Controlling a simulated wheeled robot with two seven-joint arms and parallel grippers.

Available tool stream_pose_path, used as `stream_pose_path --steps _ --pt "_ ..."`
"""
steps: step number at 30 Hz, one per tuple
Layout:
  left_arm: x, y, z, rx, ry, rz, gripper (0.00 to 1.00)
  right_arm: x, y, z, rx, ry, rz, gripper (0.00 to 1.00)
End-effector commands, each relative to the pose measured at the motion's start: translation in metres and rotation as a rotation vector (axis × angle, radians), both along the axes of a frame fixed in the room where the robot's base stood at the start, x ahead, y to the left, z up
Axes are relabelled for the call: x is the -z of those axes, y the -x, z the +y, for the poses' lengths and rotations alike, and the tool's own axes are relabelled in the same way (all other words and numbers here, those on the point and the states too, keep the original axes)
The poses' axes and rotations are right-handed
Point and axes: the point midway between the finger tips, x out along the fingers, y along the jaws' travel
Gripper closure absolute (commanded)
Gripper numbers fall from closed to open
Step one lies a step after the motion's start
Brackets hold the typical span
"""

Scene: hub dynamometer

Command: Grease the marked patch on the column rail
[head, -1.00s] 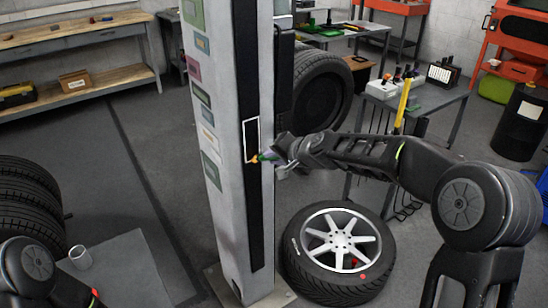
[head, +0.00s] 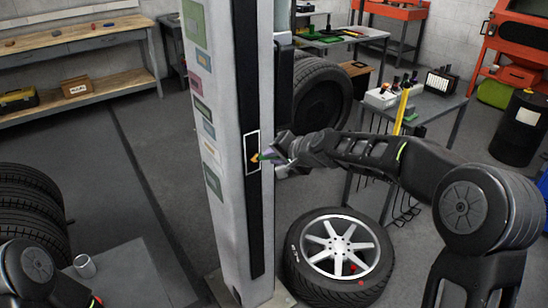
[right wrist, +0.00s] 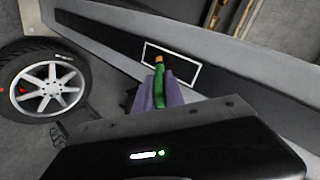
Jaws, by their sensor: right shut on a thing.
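The column (head: 225,190) stands upright in the middle of the head view, with a black rail strip (head: 257,225) down its face. A white rectangular outline on the strip marks the patch (head: 251,143); it also shows in the right wrist view (right wrist: 182,73). My right gripper (head: 272,155) is shut on a green tool with an orange tip (right wrist: 160,82). The tip lies over the inside of the outline; I cannot tell whether it touches the rail. No grease film is clear inside the outline. Part of my left arm shows at lower left; its gripper is out of view.
A tyre on a silver wheel (head: 338,250) lies on the floor right of the column's foot. A small table (head: 440,105) with tools stands behind my right arm.

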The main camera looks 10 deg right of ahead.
Motion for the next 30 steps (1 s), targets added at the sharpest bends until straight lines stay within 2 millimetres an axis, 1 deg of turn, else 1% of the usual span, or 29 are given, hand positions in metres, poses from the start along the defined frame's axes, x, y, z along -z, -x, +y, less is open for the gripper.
stream_pose_path --steps 1,4,17,20,27,30 --pt "-0.009 0.0 0.0 0.0 0.0 0.0 0.23 -0.01 0.0 0.0 0.0 0.0 -0.002 1.0" --pt "-0.014 0.0 0.0 0.0 0.0 0.0 0.23 -0.016 -0.001 0.0 0.0 0.001 -0.001 1.0" --pt "-0.015 0.0 0.0 0.0 0.0 0.0 0.23 -0.017 -0.001 0.0 0.0 0.0 0.0 1.0" --pt "-0.02 0.0 0.0 0.0 0.0 0.0 0.23 -0.023 -0.001 0.0 0.0 0.0 0.0 1.0" --pt "-0.04 0.0 0.0 0.0 0.0 0.0 0.23 -0.046 -0.001 0.001 -0.001 -0.001 0.0 1.0" --pt "-0.044 0.0 0.0 0.0 0.0 0.0 0.23 -0.052 -0.001 0.001 -0.001 0.0 0.001 1.0"
